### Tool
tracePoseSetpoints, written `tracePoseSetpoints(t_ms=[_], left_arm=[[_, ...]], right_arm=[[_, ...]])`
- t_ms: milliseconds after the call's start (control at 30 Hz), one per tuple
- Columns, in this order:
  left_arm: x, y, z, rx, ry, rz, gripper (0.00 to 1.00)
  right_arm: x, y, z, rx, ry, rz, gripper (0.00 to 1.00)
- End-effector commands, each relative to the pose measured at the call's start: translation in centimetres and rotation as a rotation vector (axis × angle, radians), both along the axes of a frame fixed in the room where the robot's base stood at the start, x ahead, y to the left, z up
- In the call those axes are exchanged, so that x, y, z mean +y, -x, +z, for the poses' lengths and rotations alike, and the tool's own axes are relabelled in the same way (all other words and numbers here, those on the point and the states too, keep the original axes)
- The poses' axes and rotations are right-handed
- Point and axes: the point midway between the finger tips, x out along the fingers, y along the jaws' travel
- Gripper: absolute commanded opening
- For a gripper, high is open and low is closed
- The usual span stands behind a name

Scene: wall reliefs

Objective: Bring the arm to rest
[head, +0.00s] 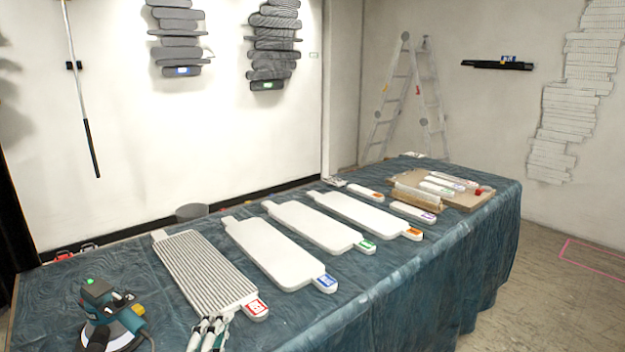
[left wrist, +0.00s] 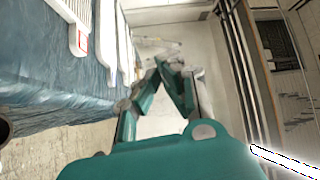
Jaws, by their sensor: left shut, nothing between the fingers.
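My left gripper (head: 212,326) shows at the bottom edge of the head view, in front of the table's near edge. It is close to the red-labelled end of the ribbed grey panel (head: 205,272); I cannot tell whether it touches it. In the left wrist view, the teal fingers of the left gripper (left wrist: 166,64) meet at their tips with nothing between them. Most of my left arm is out of the head view. My right gripper is in neither view.
The table (head: 400,292) has a blue-green cloth. Several white panels (head: 275,252) with coloured labels lie on it. A green sander (head: 110,315) stands at the near left, and a cardboard tray (head: 462,197) at the far end. Open floor (head: 545,285) lies right of the table.

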Motion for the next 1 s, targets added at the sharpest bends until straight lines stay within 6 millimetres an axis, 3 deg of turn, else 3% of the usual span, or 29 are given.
tracePoseSetpoints(t_ms=[33, 100, 200, 300, 500, 733, 1000], left_arm=[[1.5, 1.5, -3.4, 0.149, 0.148, 0.070, 0.00], [3.3, 3.9, -7.9, 0.343, 0.334, 0.174, 0.00], [4.7, 8.3, -13.4, 0.582, 0.547, 0.316, 0.00], [5.2, 12.6, -17.2, 0.770, 0.699, 0.435, 0.00], [5.0, 19.9, -21.5, 1.034, 0.884, 0.618, 0.00], [4.2, 27.4, -23.7, 1.269, 1.021, 0.798, 0.00], [3.9, 25.9, -30.4, 1.297, 1.005, 0.817, 0.00]], right_arm=[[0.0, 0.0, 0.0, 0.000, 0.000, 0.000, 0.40], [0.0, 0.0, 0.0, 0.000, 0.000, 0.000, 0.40], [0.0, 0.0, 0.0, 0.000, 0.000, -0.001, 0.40], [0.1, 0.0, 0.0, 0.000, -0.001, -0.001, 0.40], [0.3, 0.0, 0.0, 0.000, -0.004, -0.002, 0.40], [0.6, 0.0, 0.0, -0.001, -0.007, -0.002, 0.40], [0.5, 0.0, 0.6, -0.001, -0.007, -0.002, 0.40]])
